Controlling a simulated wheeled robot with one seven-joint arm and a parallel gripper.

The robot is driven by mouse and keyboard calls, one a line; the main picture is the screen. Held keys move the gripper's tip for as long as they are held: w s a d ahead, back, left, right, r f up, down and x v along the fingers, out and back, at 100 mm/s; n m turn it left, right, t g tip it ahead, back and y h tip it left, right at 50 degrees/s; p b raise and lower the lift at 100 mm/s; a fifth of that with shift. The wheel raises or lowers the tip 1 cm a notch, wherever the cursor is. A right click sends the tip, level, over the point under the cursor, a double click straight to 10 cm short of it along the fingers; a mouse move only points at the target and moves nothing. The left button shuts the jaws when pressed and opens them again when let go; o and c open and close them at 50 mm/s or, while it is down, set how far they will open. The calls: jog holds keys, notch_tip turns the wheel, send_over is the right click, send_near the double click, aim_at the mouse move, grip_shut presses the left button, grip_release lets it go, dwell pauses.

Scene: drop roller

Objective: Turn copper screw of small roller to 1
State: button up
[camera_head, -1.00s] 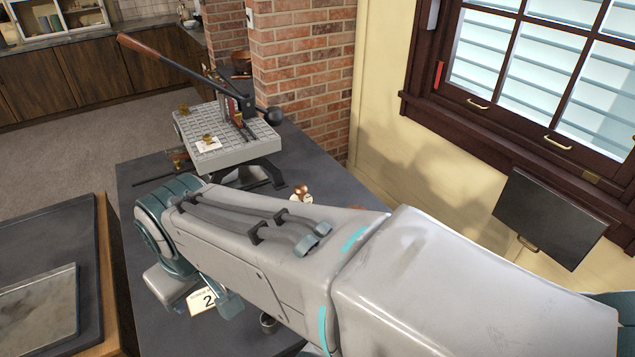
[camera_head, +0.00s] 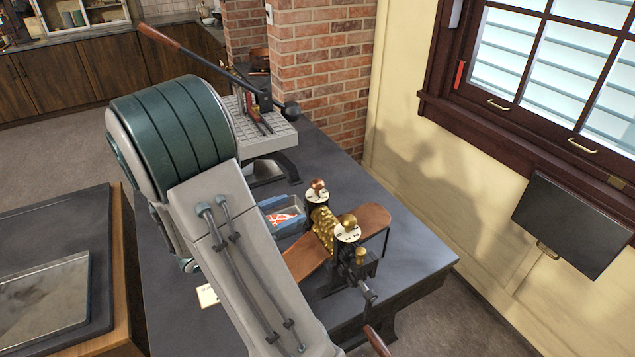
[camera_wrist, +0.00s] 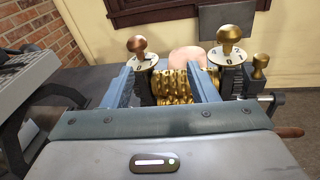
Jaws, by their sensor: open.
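The small roller (camera_head: 325,230) stands on the dark table, with bumpy brass rolls between two posts. Its copper screw (camera_head: 318,186) is the rear knob, above a white numbered dial (camera_head: 316,197); a brass screw (camera_head: 348,221) tops the nearer post. In the wrist view the copper screw (camera_wrist: 137,45) is at left and the brass screw (camera_wrist: 229,35) at right. Digits show on both dials, but the copper screw's setting is unclear. My gripper (camera_wrist: 163,78) is open and empty; its blue fingers appear either side of the brass rolls, below the knobs. My arm hides part of the table.
A lever press (camera_head: 262,125) stands behind on the table. Copper-brown trays (camera_head: 365,222) flank the roller, and its crank (camera_head: 368,293) sticks out in front. A brick pillar (camera_head: 320,80) and the windowed wall lie beyond. The table's right front corner is clear.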

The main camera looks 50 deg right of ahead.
aim_at(322, 182)
jog(key=d+p, duration=0.1)
jog(key=d, duration=0.3)
jog(key=w+d+n+t+h+p, duration=0.1)
jog(key=d, duration=0.4)
jog(key=w+d+f+n+p, duration=0.1)
jog(key=d, duration=0.4)
jog(key=shift+w+d+t, duration=0.1)
jog(key=shift+d+t, duration=0.05)
jog(key=shift+t, duration=0.15)
jog(key=c, duration=1)
